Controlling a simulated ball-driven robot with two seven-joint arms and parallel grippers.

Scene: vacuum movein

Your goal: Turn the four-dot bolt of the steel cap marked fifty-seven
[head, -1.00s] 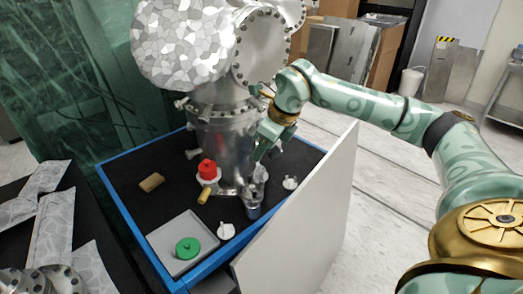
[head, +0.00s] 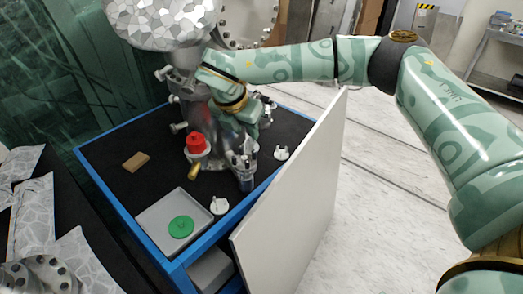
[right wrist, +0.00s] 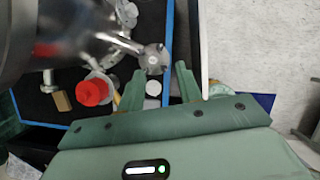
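A small steel fitting with a round, bolted end (head: 242,163) stands at the foot of the steel chamber (head: 207,125). In the right wrist view, a round steel cap face with dark dots (right wrist: 153,58) lies just beyond my fingertips. I cannot read any number or tell which bolt has four dots. My right gripper (right wrist: 161,72) is open, its two green fingers apart with nothing between them. In the head view, my right gripper (head: 246,133) is above the fitting, beside the chamber, partly hidden by its own wrist. My left gripper is not in view.
A red knob (head: 197,143), a yellow handle (head: 194,172) and white knobs (head: 219,205) are around the chamber. A brown block (head: 136,162) and a grey tray (head: 150,219) with a green disc (head: 181,227) lie left. A white panel (head: 300,205) stands along the right edge.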

